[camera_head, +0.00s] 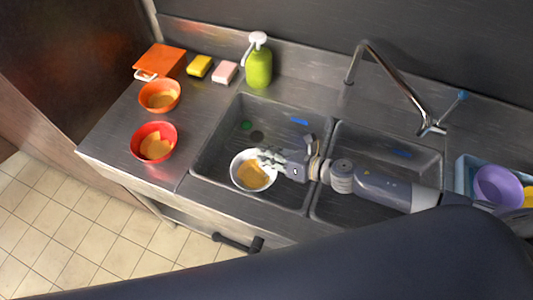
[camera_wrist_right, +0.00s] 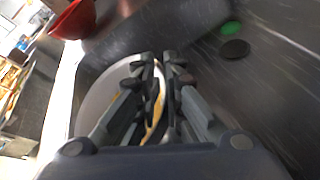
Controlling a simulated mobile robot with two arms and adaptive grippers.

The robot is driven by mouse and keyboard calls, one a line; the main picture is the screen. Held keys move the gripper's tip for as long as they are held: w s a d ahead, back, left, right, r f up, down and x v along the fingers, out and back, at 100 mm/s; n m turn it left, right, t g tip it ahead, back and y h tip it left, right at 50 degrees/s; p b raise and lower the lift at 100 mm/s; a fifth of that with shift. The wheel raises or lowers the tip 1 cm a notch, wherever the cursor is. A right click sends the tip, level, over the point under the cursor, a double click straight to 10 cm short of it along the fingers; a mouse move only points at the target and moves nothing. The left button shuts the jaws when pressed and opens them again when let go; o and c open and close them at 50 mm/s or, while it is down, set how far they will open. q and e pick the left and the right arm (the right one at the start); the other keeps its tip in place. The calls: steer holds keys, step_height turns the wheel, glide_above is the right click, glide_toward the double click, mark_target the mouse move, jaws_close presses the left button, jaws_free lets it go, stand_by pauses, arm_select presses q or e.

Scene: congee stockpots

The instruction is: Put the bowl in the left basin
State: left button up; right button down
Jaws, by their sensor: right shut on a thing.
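A white bowl (camera_head: 240,178) with yellow-orange contents is at the front of the left basin (camera_head: 205,150) in the head view. My right gripper (camera_head: 268,157) reaches in from the right and is shut on the bowl's rim. In the right wrist view the fingers (camera_wrist_right: 155,85) pinch the edge of the white bowl (camera_wrist_right: 95,100). The bowl's height above the basin floor is hard to tell. My left gripper is not in view.
A red bowl (camera_head: 140,133) and an orange bowl (camera_head: 150,90) stand on the counter to the left. Sponges (camera_head: 200,66) and a green soap bottle (camera_head: 258,70) stand behind. The faucet (camera_head: 395,75) arches behind the right basin (camera_head: 350,131). A blue bin (camera_head: 464,172) holds a purple bowl (camera_head: 497,184).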

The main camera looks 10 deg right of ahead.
steer(key=shift+s+f, duration=0.1)
steer(key=shift+f, duration=0.25)
steer(key=c, duration=1.7)
jaws_free()
steer(key=shift+s, duration=0.1)
steer(key=shift+f, duration=0.15)
steer(key=shift+s, duration=0.1)
steer(key=shift+r+p, duration=0.45)
steer(key=shift+r, duration=0.1)
steer(key=b+v, duration=0.4)
steer(key=v, duration=0.7)
steer(key=shift+d+r+b, duration=0.3)
steer(key=shift+r, duration=0.1)
